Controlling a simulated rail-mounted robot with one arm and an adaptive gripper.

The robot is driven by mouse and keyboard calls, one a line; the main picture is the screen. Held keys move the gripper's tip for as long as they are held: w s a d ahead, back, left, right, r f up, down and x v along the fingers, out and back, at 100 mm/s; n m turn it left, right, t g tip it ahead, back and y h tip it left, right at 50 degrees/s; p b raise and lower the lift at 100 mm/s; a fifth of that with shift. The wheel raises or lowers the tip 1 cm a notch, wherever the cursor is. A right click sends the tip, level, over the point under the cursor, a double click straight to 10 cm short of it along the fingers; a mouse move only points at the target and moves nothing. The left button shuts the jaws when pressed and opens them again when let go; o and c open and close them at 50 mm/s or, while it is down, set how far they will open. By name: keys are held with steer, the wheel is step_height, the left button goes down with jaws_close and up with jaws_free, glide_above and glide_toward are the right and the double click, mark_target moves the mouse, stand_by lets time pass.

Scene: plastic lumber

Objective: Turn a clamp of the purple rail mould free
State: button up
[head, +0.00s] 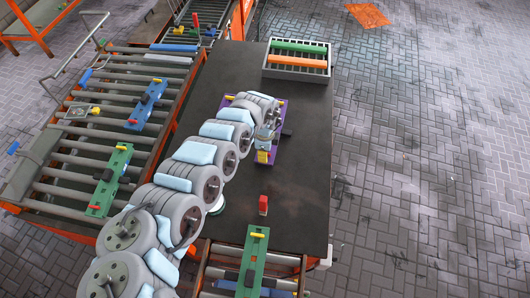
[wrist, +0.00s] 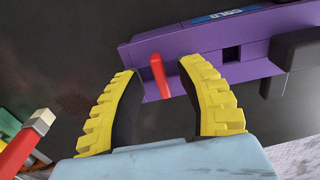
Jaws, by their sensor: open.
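The purple rail mould (head: 280,112) lies on the dark table, partly hidden by my arm in the head view. In the wrist view the purple mould (wrist: 200,40) crosses the top, with a blue "COLD" label, a dark square opening and a black block at its right. A red clamp (wrist: 160,77) stands on its near edge, tilted slightly. My gripper (wrist: 160,72) is open, its two yellow-ribbed fingers on either side of the red clamp, with gaps visible. In the head view my gripper (head: 263,152) is over the near end of the mould; its fingertips are hard to make out.
A grey crate (head: 297,72) with green and orange bars stands at the table's far end. A red upright piece (head: 263,205) stands near the front. Roller conveyors with blue and green moulds (head: 109,180) lie left; another green mould (head: 253,262) lies in front. The table's right side is clear.

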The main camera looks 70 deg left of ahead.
jaws_close()
